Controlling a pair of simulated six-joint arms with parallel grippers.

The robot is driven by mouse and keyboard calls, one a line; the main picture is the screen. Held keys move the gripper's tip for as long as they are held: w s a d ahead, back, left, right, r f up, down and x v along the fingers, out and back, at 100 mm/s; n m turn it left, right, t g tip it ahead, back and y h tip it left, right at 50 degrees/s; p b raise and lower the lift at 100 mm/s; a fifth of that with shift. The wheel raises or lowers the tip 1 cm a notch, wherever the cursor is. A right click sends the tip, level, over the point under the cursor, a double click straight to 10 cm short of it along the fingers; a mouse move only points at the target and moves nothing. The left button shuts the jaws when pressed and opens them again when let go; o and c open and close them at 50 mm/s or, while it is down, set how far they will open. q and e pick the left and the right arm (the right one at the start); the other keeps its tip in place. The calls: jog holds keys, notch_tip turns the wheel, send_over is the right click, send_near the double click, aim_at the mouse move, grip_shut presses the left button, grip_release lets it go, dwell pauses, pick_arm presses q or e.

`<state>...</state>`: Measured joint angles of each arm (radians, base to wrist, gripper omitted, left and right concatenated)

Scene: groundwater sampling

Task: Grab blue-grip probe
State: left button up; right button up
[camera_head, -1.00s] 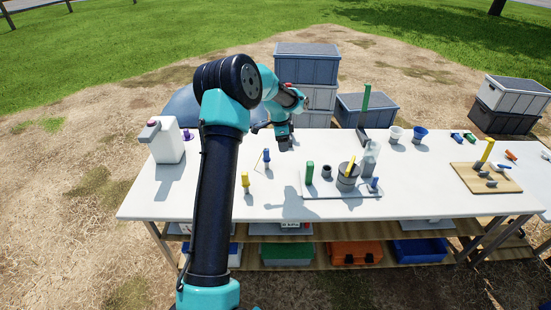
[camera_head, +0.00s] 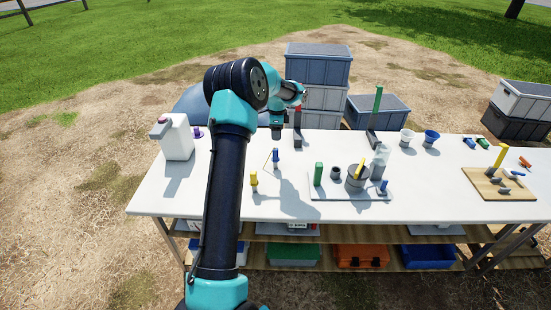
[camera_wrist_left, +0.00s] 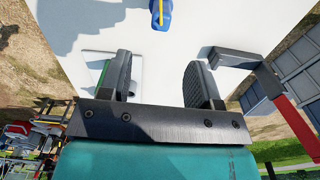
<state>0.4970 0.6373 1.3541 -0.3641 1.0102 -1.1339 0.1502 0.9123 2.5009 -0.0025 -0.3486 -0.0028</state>
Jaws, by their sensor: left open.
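The blue-grip probe (camera_head: 276,156) stands upright on the white table, left of the middle, with a thin rod beside it. My left gripper (camera_head: 277,133) is just behind it in the head view, pointing down. In the left wrist view, the open fingers (camera_wrist_left: 158,72) are empty. A blue grip with a yellow stripe (camera_wrist_left: 160,16), apparently the probe, shows at the top edge beyond the fingertips, apart from them and partly cut off. My right gripper is not in view.
A yellow-grip probe (camera_head: 254,180) stands to the front left. A red-topped stand (camera_head: 298,128) is close to the right of my gripper; it also shows in the wrist view (camera_wrist_left: 286,108). A tray (camera_head: 325,194) holds a green block and cups. A white jug (camera_head: 177,138) stands left.

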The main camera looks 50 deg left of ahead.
aim_at(275, 154)
pick_arm(q)
notch_tip(275, 154, down, 8)
jog(key=shift+r, duration=0.25)
jog(key=shift+s+a+f, duration=0.1)
jog(key=shift+a+f, duration=0.05)
jog(key=shift+f, duration=1.15)
jog(key=shift+s+a+f, duration=0.1)
jog(key=shift+f, duration=1.2)
jog(key=c, duration=1)
jog(key=shift+r, duration=0.1)
